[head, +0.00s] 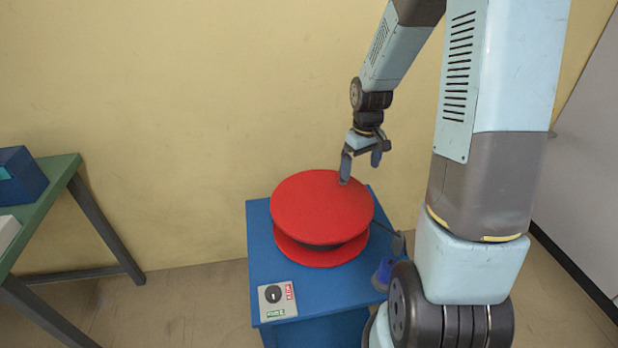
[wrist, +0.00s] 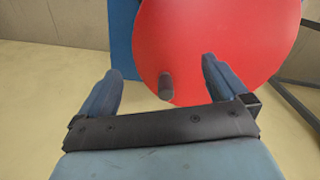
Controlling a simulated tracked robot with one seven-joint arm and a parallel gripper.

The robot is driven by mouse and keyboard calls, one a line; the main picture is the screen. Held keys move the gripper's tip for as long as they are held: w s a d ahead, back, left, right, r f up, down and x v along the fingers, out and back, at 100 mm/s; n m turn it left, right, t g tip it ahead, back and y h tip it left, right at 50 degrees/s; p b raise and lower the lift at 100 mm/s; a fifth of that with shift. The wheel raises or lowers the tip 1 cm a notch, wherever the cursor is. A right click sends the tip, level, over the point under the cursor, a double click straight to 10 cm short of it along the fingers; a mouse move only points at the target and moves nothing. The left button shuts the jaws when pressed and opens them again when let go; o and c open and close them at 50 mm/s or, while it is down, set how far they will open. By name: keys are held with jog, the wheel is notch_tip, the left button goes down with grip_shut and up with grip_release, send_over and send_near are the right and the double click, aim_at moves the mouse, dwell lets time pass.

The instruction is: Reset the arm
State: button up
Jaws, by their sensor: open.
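My gripper (head: 361,168) is open and empty, with its fingers pointing down over the back right of a red reel (head: 318,205). In the head view one fingertip overlaps the reel's top disc near its edge; I cannot tell whether it touches. In the wrist view both fingers of my gripper (wrist: 162,68) are spread apart, with the red disc of the reel (wrist: 220,30) beyond them. A short dark peg (wrist: 165,87) on the disc shows between the fingers, near the disc's edge, and nothing is gripped.
The reel sits on a blue stand (head: 262,250) with a grey switch box (head: 277,300) at its front left corner. A blue object (head: 383,272) is at the stand's right edge. A green table (head: 55,180) stands at the left. Bare floor lies between them, with a yellow wall (head: 190,90) behind.

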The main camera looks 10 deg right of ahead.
jog(key=s+a+r+m+t, duration=0.1)
jog(key=s+r, duration=0.3)
jog(key=r, duration=0.4)
jog(key=s+a+r+m+t, duration=0.15)
jog(key=s+r, duration=0.25)
jog(key=r, duration=0.5)
jog(key=s+a+r+m+t, duration=0.1)
jog(key=s+r+t, duration=0.2)
jog(key=s+r, duration=0.5)
jog(key=s, duration=0.5)
jog(key=shift+s+a+r, duration=0.25)
jog(key=shift+a+r, duration=0.15)
jog(key=shift+w+m, duration=0.15)
jog(key=shift+m, duration=0.1)
